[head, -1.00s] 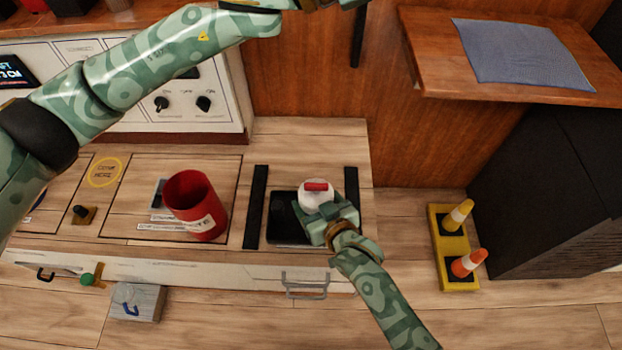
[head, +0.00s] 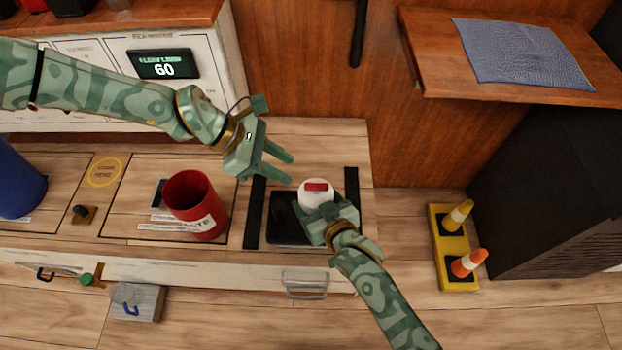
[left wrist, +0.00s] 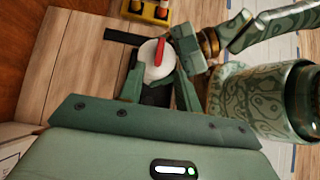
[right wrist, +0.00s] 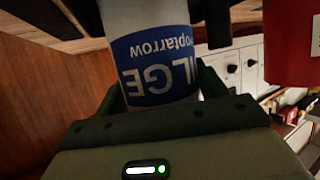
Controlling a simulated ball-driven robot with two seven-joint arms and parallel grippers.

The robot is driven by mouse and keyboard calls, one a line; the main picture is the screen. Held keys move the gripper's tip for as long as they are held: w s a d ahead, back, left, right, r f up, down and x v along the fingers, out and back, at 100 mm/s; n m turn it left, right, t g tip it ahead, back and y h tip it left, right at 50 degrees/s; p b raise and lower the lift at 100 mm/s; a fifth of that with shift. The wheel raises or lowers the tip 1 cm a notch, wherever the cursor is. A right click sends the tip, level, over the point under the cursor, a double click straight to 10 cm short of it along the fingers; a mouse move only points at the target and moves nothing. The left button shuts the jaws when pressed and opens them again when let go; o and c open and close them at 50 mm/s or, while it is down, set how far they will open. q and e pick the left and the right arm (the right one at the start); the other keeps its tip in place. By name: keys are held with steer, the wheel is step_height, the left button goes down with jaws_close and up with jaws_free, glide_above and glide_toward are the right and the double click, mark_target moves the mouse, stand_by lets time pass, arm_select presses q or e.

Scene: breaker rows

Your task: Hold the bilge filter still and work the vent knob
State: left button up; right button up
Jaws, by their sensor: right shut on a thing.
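The bilge filter (head: 314,203) is a white upright cylinder on a black pad (head: 285,228). In the right wrist view its blue label (right wrist: 155,60) reads "BILGE" upside down. The vent knob (head: 316,187) is a red bar on its white top; it also shows in the left wrist view (left wrist: 159,51). My right gripper (head: 325,211) is shut around the filter's body from the near side. My left gripper (head: 286,167) is open and empty, above and to the left of the filter, apart from the knob. In the left wrist view the filter top appears beyond its spread fingers.
A red container (head: 190,195) stands left of the filter, with a blue one (head: 15,185) farther left. Black strips (head: 255,208) flank the pad. A panel display (head: 163,66) reads 60. A yellow base with cones (head: 452,248) is on the right.

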mark_target(316, 184)
arm_select(q)
steer(key=x, duration=0.8)
steer(key=shift+d+f, duration=0.1)
steer(key=shift+d, duration=0.05)
jaws_close()
